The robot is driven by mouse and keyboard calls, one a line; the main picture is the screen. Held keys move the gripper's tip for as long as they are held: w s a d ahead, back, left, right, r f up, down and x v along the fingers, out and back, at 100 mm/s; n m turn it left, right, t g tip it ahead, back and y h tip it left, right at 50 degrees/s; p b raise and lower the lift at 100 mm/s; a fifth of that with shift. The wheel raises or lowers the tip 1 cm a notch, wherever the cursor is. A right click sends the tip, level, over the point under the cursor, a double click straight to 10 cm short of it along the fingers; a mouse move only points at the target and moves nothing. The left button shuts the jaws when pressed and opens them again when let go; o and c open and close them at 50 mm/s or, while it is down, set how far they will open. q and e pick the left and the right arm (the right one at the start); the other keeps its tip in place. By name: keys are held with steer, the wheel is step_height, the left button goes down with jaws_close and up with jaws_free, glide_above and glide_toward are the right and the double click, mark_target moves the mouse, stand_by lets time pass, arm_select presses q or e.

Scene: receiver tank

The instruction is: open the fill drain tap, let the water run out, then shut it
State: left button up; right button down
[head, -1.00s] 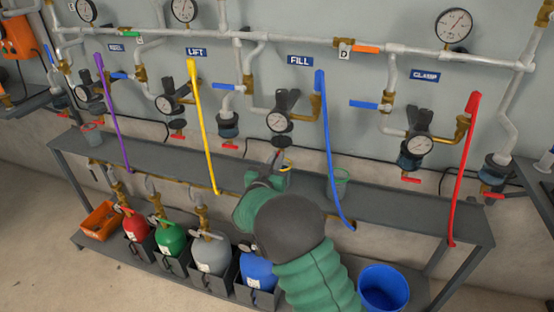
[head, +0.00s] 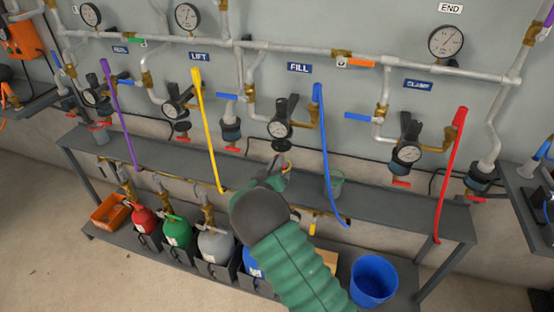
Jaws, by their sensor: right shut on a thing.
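The FILL sign (head: 299,68) is on the wall, with the fill gauge (head: 279,129) and its black-bodied unit below it. My right gripper (head: 281,165) is just below this unit, above the shelf. It is shut on what looks like the red-handled fill drain tap (head: 288,169); only a little red shows there. The fingers and my green-sleeved arm hide most of the tap, so its turn cannot be told. No running water can be made out. A translucent green cup (head: 335,186) stands on the shelf to the right. My left gripper is not in view.
The grey shelf (head: 400,203) runs under the pipes. The blue hose (head: 324,150) hangs close right of my gripper, the yellow hose (head: 208,130) to its left. A blue bucket (head: 373,280) and several coloured bottles stand below.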

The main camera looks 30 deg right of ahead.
steer(key=c, duration=1.5)
jaws_free()
steer(key=shift+w+f, duration=0.1)
steer(key=shift+w, duration=0.05)
